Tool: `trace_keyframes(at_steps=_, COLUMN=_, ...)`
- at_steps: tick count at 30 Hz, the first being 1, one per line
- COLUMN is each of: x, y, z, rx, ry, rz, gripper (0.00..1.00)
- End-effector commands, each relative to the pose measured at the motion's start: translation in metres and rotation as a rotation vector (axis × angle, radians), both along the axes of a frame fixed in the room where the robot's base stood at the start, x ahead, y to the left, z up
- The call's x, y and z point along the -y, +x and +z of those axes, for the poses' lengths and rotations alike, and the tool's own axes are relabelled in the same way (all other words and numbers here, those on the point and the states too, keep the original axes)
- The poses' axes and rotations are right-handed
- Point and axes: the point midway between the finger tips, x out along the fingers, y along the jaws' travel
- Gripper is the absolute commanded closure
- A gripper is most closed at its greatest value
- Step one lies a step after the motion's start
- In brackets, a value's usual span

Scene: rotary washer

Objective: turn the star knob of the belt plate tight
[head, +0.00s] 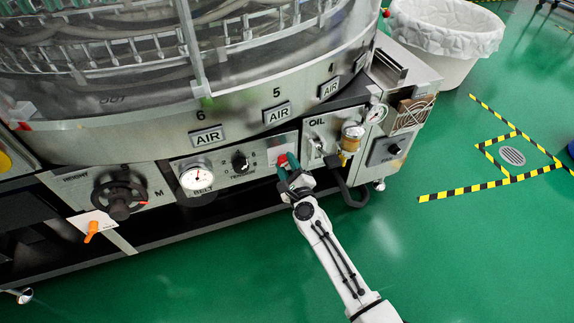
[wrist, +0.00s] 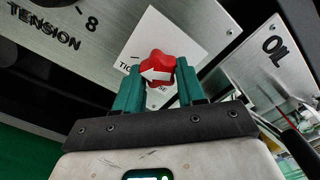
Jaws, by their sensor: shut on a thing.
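The red star knob (wrist: 158,67) sits on the belt plate in front of a white label, most of whose lettering is hidden. A pale mark shows across the knob's face. My gripper (wrist: 157,84) has its two green fingers on either side of the knob and is shut on it. In the head view the red knob (head: 282,159) shows just beyond the fingertips of my gripper (head: 289,170). The belt plate (head: 215,163) also carries a round white gauge (head: 196,177) and a black tension dial (head: 240,161), both to the left of the knob.
The oil panel (head: 318,128) with its amber cup (head: 351,136) is close on the right. A black hose (head: 345,188) hangs below it. A black handwheel (head: 119,196) and an orange lever (head: 93,230) stand out on the left. Green floor is free in front.

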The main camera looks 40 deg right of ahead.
Motion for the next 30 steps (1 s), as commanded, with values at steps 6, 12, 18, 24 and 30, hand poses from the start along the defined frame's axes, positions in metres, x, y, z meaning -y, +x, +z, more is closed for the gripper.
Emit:
trace_keyframes(at_steps=6, x=0.000, y=-0.001, z=-0.002, rx=-0.003, ry=0.003, rz=0.001, gripper=0.55)
trace_keyframes(at_steps=12, x=0.000, y=0.000, z=-0.001, rx=-0.001, ry=0.001, rz=0.000, gripper=0.36)
trace_keyframes(at_steps=18, x=0.000, y=0.000, z=-0.001, rx=-0.001, ry=0.000, rz=0.000, gripper=0.35)
trace_keyframes(at_steps=24, x=-0.003, y=-0.012, z=0.000, rx=-0.003, ry=0.000, rz=0.001, gripper=0.35)
trace_keyframes(at_steps=30, x=-0.012, y=-0.046, z=0.000, rx=-0.005, ry=-0.002, rz=0.003, gripper=0.35)
